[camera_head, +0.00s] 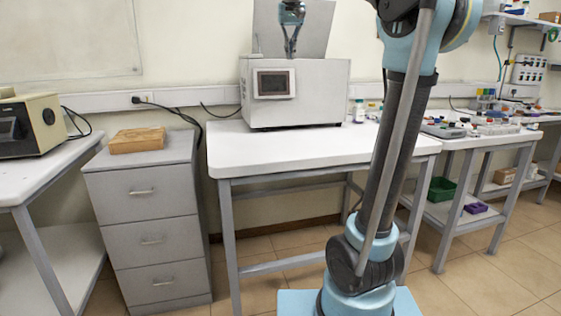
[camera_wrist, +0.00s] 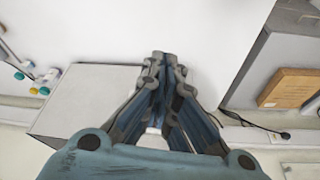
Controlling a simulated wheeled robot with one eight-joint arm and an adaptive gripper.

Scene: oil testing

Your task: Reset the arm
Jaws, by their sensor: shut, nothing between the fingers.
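My gripper (camera_head: 291,50) is in the upper middle of the head view, in front of the raised lid of a grey testing machine (camera_head: 325,98). It points down and is above the machine's body. In the wrist view my gripper (camera_wrist: 158,56) has its fingers together, with nothing between them. The machine (camera_wrist: 80,105) shows at the left of the wrist view, partly behind the gripper. My arm crosses the right half of the head view and hides part of the table.
The machine stands on a white table (camera_head: 290,148). A drawer cabinet (camera_head: 150,235) with a wooden box (camera_head: 137,140) on top is to the left. A cream device (camera_head: 30,125) is at the far left. A side bench (camera_head: 490,138) with small items is at the right.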

